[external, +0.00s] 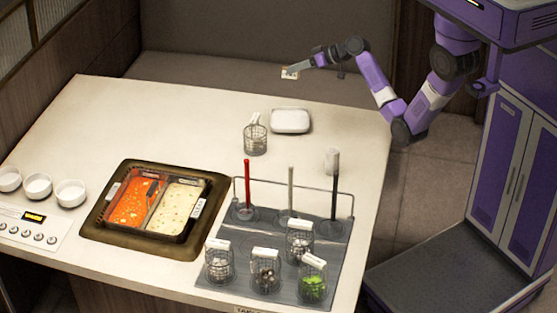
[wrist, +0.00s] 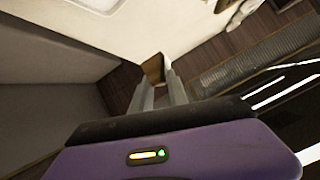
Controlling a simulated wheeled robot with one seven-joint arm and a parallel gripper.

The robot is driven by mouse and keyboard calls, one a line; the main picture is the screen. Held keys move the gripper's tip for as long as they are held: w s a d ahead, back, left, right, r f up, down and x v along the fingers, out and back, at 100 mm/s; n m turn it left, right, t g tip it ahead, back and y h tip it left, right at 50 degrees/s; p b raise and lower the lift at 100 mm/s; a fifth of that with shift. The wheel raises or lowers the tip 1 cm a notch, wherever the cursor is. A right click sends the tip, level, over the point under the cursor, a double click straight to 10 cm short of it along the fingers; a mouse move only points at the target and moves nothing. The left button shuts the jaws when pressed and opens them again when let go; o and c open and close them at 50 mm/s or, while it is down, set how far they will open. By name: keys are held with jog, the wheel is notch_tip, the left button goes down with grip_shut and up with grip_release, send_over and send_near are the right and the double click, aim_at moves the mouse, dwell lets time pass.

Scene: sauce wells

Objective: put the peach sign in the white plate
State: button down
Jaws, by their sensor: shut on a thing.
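A small sign (external: 289,73), pale with a brownish-orange part, is held at the tip of my gripper (external: 298,68), in the air beyond the table's far edge in the external view. In the wrist view a brown piece of the sign (wrist: 153,68) shows between the fingertips of my gripper (wrist: 165,88), which are shut on it. Its lettering is too small to read. The white plate (external: 291,120), a rounded rectangle, lies on the table near its far edge, below and apart from my gripper. It looks empty.
A wire basket (external: 255,139) stands left of the plate, and a pale cup (external: 331,161) stands nearer the front. A two-part soup pot (external: 155,205), white bowls (external: 38,187) and a grey rack (external: 225,289) with baskets and upright utensils fill the front.

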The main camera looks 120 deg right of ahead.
aim_at(294, 124)
jog(key=shift+s+d+f, duration=0.1)
jog(key=shift+d+f, duration=0.1)
notch_tip(294, 124, down, 19)
jog(key=shift+f, duration=0.15)
jog(key=shift+f, duration=0.15)
jog(key=c, duration=1.3)
grip_release()
jog(key=shift+r, duration=0.25)
jog(key=v, duration=1.2)
jog(key=shift+a+f, duration=0.15)
